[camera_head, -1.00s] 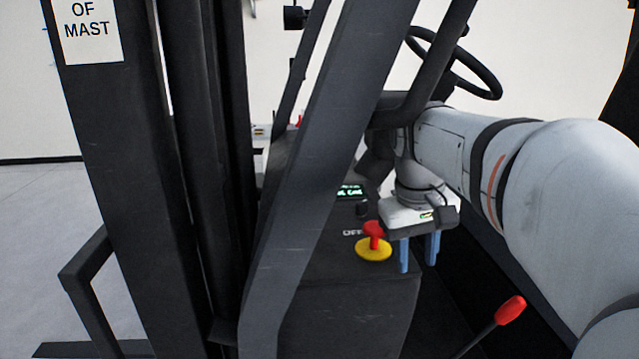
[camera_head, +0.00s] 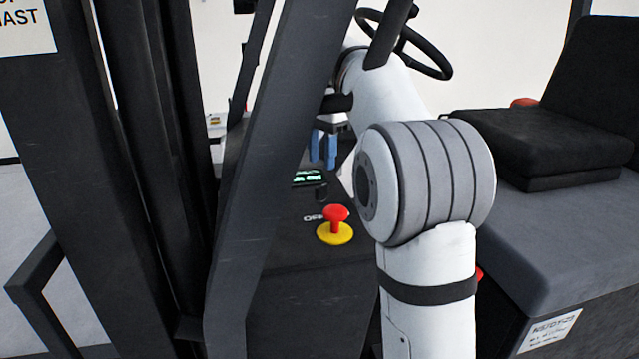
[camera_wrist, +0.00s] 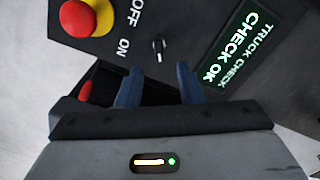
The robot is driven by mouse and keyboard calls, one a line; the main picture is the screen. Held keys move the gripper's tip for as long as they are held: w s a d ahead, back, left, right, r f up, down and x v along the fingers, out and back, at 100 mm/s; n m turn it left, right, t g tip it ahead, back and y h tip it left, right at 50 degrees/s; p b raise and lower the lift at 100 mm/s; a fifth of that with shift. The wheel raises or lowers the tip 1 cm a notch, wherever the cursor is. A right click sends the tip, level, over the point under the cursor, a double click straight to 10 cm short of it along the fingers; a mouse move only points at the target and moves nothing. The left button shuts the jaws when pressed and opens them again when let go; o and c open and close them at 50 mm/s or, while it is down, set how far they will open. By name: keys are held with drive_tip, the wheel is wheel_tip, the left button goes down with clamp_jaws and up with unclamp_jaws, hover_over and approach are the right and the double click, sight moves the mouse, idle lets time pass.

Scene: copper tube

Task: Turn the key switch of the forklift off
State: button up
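The key switch (camera_wrist: 158,44) shows in the wrist view as a small metallic key on the dark panel, to the right of the printed OFF and ON labels. I cannot tell which label it points to. My gripper (camera_wrist: 158,74) is open and empty. Its two blue fingers stand apart, with the key just beyond the fingertips in the picture and between them sideways. No contact shows. In the head view my gripper (camera_head: 323,160) is over the far part of the panel, beyond the green display (camera_head: 308,177). I cannot make out the key clearly there.
A red knob on a yellow base (camera_head: 336,225) stands at the panel's near side. The slanted dark post (camera_head: 275,160) is left of my arm. The steering wheel (camera_head: 425,55) is behind it, and the seat (camera_head: 545,145) is to the right.

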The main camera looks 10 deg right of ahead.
sight(322, 186)
wheel_tip(322, 186, down, 7)
drive_tip(key=shift+s+r, duration=0.1)
drive_tip(key=shift+c, duration=0.4)
clamp_jaws()
